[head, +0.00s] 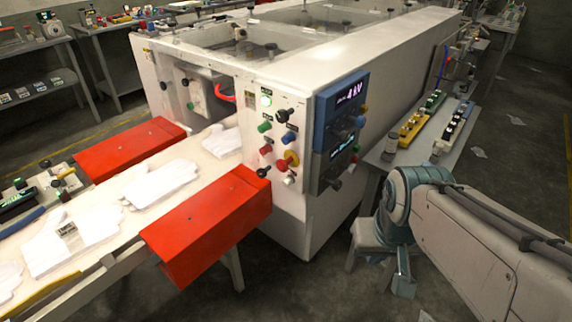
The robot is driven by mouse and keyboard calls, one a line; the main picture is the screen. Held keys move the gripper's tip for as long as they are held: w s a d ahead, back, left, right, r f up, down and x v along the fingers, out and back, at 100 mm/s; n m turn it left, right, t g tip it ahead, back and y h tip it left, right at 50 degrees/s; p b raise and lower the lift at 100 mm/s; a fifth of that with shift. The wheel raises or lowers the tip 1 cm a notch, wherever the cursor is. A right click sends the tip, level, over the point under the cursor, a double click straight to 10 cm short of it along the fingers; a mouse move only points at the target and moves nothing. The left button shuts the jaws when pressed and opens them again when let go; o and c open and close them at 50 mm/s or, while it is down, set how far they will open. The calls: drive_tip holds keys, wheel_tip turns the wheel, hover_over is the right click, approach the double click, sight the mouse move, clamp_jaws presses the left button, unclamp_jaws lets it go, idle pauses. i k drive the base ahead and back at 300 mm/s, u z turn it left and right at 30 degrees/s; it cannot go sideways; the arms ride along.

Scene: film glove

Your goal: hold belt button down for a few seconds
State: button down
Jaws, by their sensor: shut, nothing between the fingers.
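The control panel (275,135) is on the white machine's front face, with several coloured buttons and knobs. The labels are too small to read, so I cannot tell which is the belt button. My gripper (403,284) points down at the lower right, right of the panel and below it. It is shut, empty and apart from the machine.
White gloves (160,180) lie on the conveyor belt between red guards (205,228). A blue display box (340,125) juts out beside the panel. A side table (425,160) with button boxes stands behind my arm, and a stool (368,236) beside my gripper.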

sight(288, 180)
drive_tip(key=u, duration=0.5)
drive_tip(key=k, duration=1.3)
drive_tip(key=z, duration=0.2)
drive_tip(key=i, duration=0.55)
drive_tip(key=z, duration=0.45)
drive_tip(key=i, duration=1.1)
drive_tip(key=u, duration=0.75)
